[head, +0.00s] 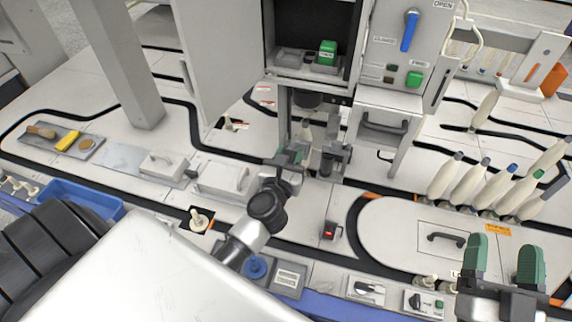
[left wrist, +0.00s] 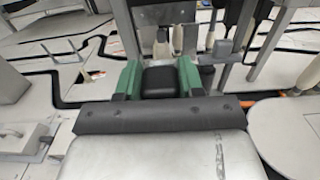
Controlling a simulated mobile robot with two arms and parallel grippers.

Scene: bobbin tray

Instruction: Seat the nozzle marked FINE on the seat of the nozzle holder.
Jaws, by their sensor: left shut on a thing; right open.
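My left gripper (head: 290,156) is in front of the open bay under the cabinet. In the left wrist view its green fingers (left wrist: 160,80) are on either side of a black block (left wrist: 160,79), which it holds. No marking shows on the block, so I cannot tell whether it is the FINE nozzle. A grey metal bracket (left wrist: 164,14) stands ahead of the fingers; I cannot tell whether it belongs to the nozzle holder. Its seat is not clearly visible. My right gripper (head: 503,262) is open and empty at the lower right.
The cabinet door (head: 217,65) hangs open at the left. A green block (head: 327,52) sits on the cabinet shelf. Several pale bobbins (head: 470,180) stand at the right. A brush tray (head: 55,140) and blue bin (head: 85,200) are at the left. The table front holds switches (head: 367,290).

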